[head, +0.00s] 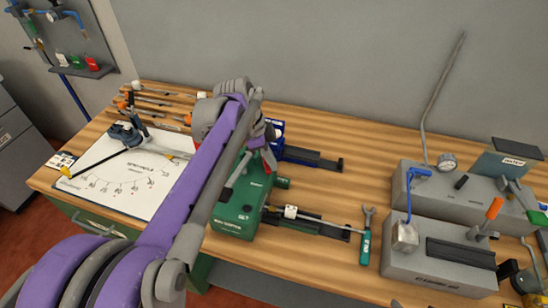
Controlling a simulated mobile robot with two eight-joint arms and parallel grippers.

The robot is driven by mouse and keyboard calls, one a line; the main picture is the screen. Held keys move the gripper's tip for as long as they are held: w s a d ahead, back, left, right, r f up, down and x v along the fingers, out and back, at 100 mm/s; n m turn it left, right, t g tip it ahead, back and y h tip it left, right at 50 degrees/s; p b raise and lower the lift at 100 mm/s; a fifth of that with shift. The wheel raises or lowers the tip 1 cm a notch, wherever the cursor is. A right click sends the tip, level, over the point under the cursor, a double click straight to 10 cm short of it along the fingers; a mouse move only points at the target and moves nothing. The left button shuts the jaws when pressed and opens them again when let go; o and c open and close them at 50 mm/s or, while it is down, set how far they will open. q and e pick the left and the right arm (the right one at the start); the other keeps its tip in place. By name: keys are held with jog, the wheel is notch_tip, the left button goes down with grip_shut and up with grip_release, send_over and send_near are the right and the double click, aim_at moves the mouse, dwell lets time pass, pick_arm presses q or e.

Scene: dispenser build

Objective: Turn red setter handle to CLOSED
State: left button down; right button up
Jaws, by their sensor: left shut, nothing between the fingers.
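A green box (238,215) with white lettering stands mid-bench, partly behind my purple left arm. A small red part (268,157) shows at its back edge, beside my wrist. It may be the red setter handle, but most of it is hidden and its setting cannot be read. My left gripper (233,182) is shut and empty, low over the green box and partly covered by my arm. I cannot tell whether it touches anything. My right gripper is out of view.
A blue block with a dark rail (312,159) lies behind the box. Grey units with a blue lever (411,185) and an orange handle (494,208) stand at right. A white dial sheet (118,182) lies left.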

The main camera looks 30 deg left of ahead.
pick_arm(q)
jog(key=shift+s+a+m+g, duration=0.15)
jog(key=shift+m, duration=0.45)
jog(key=shift+s+a+m+g, duration=0.1)
jog(key=shift+s+m+g, duration=0.05)
jog(key=shift+m, duration=0.45)
jog(key=shift+w, duration=0.1)
jog(key=shift+w+a, duration=0.5)
jog(key=shift+w, duration=0.05)
jog(key=shift+d, duration=0.1)
notch_tip(320, 180, up, 10)
jog(key=p, duration=0.1)
jog(key=shift+d+f, duration=0.25)
